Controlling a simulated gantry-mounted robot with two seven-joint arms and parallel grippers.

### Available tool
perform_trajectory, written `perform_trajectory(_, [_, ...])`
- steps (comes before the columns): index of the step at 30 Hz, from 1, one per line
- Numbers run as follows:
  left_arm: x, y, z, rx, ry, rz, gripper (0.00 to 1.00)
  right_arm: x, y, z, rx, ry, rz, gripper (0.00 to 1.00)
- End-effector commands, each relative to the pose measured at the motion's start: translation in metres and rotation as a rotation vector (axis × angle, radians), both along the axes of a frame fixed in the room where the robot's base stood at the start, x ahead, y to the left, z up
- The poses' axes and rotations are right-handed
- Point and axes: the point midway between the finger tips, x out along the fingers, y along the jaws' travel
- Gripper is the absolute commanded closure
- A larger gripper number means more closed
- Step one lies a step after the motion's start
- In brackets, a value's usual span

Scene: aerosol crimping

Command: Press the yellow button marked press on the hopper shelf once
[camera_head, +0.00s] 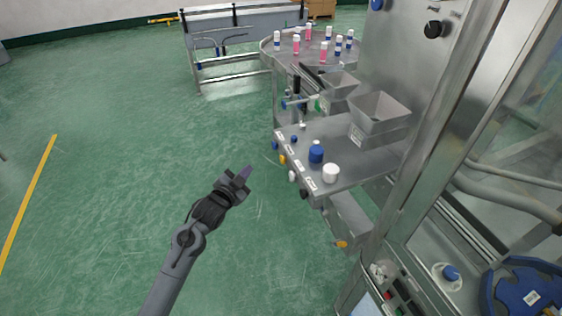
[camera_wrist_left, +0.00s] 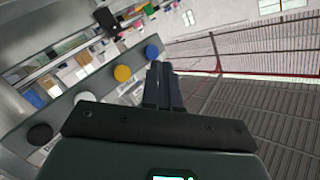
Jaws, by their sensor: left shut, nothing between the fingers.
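The hopper shelf (camera_head: 330,135) is a steel ledge right of centre in the head view. The yellow button (camera_head: 282,159) is on its front edge, between a blue button (camera_head: 275,146) and a white button (camera_head: 291,176). The yellow button (camera_wrist_left: 122,73) also shows in the left wrist view, just left of the fingertips. My left gripper (camera_head: 246,172) is shut and empty. It is in front of the shelf, apart from the buttons. It also shows in the wrist view (camera_wrist_left: 160,70). The label text is too small to read. My right gripper is not in view.
A black button (camera_head: 304,194) is nearer on the same edge. A blue cap (camera_head: 316,152) and a white cap (camera_head: 331,173) stand on the shelf near a steel hopper (camera_head: 380,115). Another yellow button (camera_head: 341,244) sits lower. Open green floor (camera_head: 110,170) lies left.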

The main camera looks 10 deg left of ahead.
Motion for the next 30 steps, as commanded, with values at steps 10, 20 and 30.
perform_trajectory(10, [0.024,-0.034,-0.003,-0.002,0.0,-0.001,1.0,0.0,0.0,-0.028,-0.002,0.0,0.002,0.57])
perform_trajectory(20, [0.041,-0.058,-0.001,-0.001,0.001,-0.001,1.0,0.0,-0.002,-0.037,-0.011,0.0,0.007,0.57])
perform_trajectory(30, [0.045,-0.064,0.0,-0.001,0.001,-0.001,1.0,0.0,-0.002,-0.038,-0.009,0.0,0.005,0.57])
